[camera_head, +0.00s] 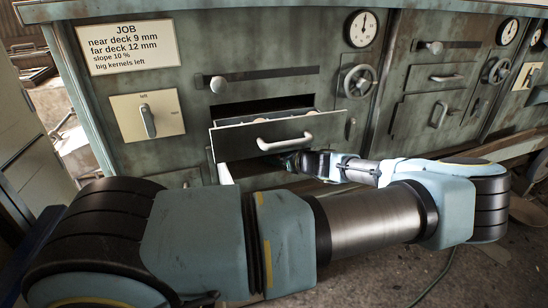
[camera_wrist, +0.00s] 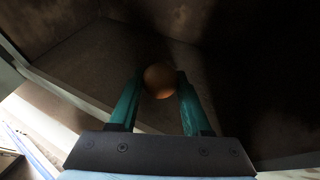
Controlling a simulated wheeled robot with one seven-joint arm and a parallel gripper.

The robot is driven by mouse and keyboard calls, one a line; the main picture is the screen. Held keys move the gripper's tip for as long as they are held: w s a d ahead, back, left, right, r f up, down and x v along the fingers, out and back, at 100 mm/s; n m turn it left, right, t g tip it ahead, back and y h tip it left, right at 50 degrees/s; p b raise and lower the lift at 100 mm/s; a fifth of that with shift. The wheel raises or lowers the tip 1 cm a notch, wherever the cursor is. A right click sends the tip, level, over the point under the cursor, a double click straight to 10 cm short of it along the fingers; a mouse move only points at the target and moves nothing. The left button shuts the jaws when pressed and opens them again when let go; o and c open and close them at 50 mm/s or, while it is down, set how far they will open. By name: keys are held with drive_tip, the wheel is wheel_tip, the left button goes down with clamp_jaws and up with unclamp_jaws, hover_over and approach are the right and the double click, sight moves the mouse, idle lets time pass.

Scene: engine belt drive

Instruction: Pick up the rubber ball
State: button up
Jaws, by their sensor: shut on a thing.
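The rubber ball (camera_wrist: 160,80) is small, round and orange-brown in the wrist view. It sits between the two green fingers of my gripper (camera_wrist: 159,90), near their tips, and the gripper is shut on it. Around it is a dim, brown-walled space; I cannot tell whether the ball touches a surface below. In the head view my gripper (camera_head: 292,162) is low in front of the machine, just under the open drawer (camera_head: 232,142). Its fingers and the ball are hidden there.
The drawer hangs open above my gripper, with a pale handle (camera_head: 285,142) on its front. Round objects show inside it. A job sign (camera_head: 126,46), a lever plate (camera_head: 148,116), a gauge (camera_head: 362,28) and a handwheel (camera_head: 360,81) are on the machine front. A thin cable lies on the floor.

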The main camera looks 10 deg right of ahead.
clamp_jaws()
